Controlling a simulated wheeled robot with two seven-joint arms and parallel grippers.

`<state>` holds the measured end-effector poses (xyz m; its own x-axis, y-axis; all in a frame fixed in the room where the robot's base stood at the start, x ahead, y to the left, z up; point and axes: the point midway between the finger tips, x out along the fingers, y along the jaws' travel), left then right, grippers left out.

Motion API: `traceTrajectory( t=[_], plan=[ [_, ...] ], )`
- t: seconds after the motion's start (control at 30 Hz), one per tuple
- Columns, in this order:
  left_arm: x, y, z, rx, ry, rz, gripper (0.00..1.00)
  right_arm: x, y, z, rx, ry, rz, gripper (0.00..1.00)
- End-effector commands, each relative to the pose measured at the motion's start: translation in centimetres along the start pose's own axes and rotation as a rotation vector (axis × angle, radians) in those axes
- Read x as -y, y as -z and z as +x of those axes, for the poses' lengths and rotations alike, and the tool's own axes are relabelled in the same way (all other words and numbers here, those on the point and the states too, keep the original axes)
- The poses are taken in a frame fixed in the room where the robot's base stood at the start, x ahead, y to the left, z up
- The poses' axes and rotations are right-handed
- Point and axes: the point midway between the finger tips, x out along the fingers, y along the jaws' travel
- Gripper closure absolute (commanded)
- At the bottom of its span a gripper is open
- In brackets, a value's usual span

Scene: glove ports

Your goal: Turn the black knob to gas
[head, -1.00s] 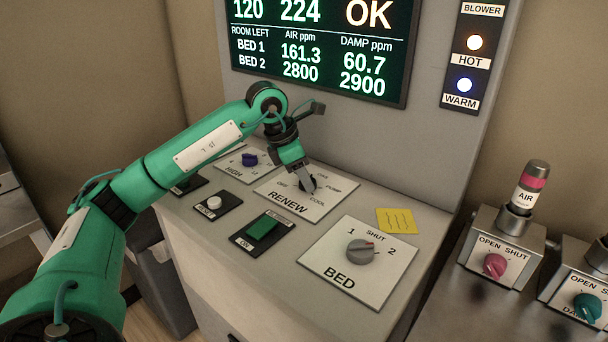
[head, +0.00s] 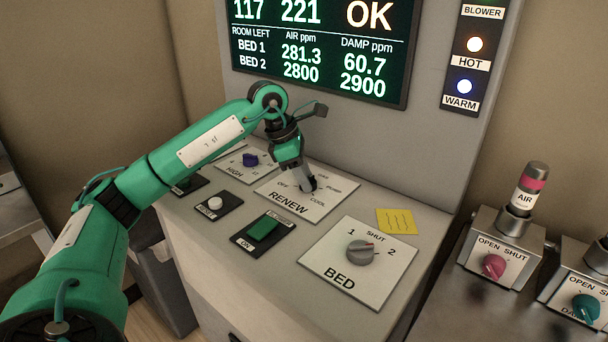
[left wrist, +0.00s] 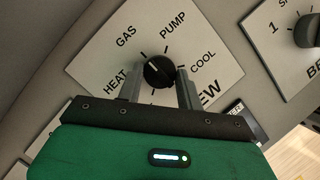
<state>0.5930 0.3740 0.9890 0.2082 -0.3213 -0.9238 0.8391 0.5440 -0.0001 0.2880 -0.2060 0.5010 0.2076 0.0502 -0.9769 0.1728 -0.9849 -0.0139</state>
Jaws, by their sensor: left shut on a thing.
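The black knob (left wrist: 158,70) sits in the middle of the white RENEW plate (left wrist: 88,57), with HEAT, GAS, PUMP and COOL printed around it in the left wrist view. My left gripper (left wrist: 159,82) is shut on the knob, one grey finger on each side. A small light mark on the knob shows toward its upper left, on the GAS and HEAT side; its exact setting is hard to tell. In the head view my left gripper (head: 305,182) reaches down onto the RENEW plate (head: 290,210) and mostly hides the knob. My right gripper is not in view.
The BED plate with a grey knob (head: 360,252) lies to the right. A green switch (head: 263,228), a white button (head: 214,203) and a blue knob (head: 250,160) are close by. A yellow note (head: 396,221) lies behind BED. The screen (head: 320,45) stands above.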

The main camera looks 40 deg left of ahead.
Motion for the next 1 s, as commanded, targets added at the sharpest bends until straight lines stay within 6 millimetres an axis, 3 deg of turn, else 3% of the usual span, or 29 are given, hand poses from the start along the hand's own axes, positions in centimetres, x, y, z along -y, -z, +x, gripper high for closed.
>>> traceTrajectory(
  t=[0.03, 0.13, 0.53, 1.0],
  plan=[
    [0.0, 0.0, -0.1, 0.001, -0.002, 0.000, 0.59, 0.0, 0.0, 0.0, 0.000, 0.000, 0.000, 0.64],
    [0.0, 0.0, -0.1, 0.001, -0.001, 0.000, 0.42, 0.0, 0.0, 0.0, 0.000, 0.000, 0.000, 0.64],
    [-0.1, 0.0, -0.9, 0.002, -0.003, -0.001, 0.42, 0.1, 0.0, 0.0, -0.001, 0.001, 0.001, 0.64],
    [-0.1, -0.1, -10.8, 0.003, -0.004, -0.001, 0.42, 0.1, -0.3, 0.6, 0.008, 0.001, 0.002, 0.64]
  ],
)
